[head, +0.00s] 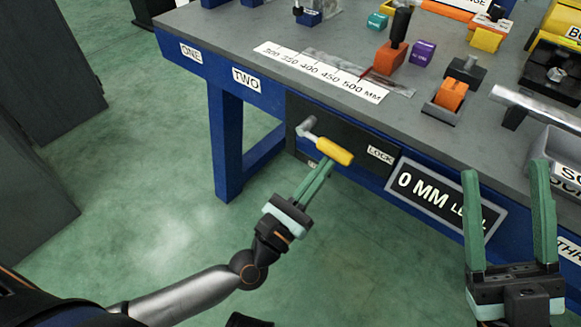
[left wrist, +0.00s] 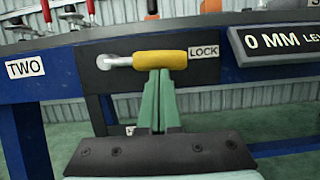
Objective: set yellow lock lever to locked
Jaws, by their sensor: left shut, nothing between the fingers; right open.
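The yellow lock lever (head: 334,151) is on a dark panel (head: 292,130) on the front of the blue bench. Its grey metal arm runs from a pivot at the left to the yellow handle. In the left wrist view the yellow handle (left wrist: 160,60) lies about level, pointing right toward the LOCK label (left wrist: 204,52). My left gripper (head: 325,168) is shut and empty, its fingertips just under the handle; in the left wrist view they look close to or touching its underside. A second label low on the panel is partly hidden. My right gripper (head: 504,168) is open and empty at the right.
A "0 MM LEVEL" sign (head: 440,199) is on the bench front, right of the lever. The benchtop (head: 330,50) holds an orange block (head: 390,58), a purple block (head: 423,52) and a metal bar (head: 540,105).

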